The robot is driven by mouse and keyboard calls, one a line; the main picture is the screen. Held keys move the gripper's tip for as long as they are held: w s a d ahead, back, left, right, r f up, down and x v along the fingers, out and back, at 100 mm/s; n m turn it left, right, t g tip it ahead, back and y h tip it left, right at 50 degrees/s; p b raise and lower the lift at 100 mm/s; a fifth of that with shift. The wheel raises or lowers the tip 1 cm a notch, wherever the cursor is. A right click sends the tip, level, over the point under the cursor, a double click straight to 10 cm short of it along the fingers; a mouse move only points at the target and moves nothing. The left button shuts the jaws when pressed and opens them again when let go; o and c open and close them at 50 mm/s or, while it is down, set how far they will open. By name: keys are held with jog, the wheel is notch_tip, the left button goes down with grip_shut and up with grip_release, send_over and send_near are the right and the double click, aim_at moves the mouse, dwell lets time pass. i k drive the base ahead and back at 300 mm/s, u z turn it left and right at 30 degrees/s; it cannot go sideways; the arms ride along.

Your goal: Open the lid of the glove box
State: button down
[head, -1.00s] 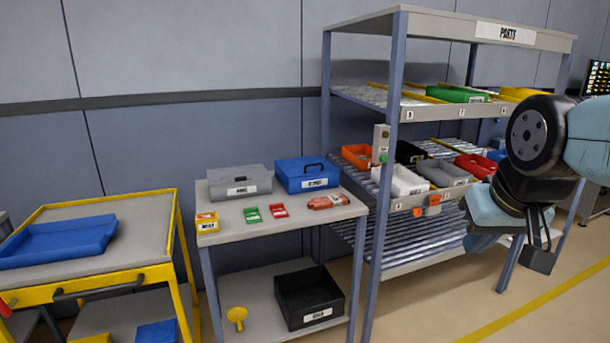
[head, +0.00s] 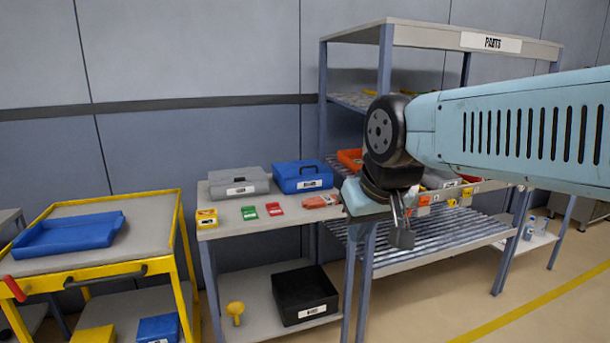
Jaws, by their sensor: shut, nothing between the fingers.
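Two lidded boxes stand at the back of the small grey table: a grey box (head: 239,180) at left and a blue box with a dark handle (head: 302,177) at right. Both look shut. Each has a white label on its front, too small to read, so I cannot tell which is the glove box. My gripper (head: 401,238) is shut and empty, pointing down in front of the rack, right of the table and apart from both boxes.
On the table (head: 240,222) lie a yellow box (head: 206,218), a green pack (head: 249,212), a red pack (head: 274,209) and a reddish item (head: 320,201). A black bin (head: 304,296) is on the lower shelf. A parts rack (head: 385,60) stands right; a yellow cart with a blue tray (head: 68,235) stands left.

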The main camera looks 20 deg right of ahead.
aim_at(297, 169)
jog(key=u, duration=0.1)
jog(key=i, duration=1)
jog(key=z, duration=0.1)
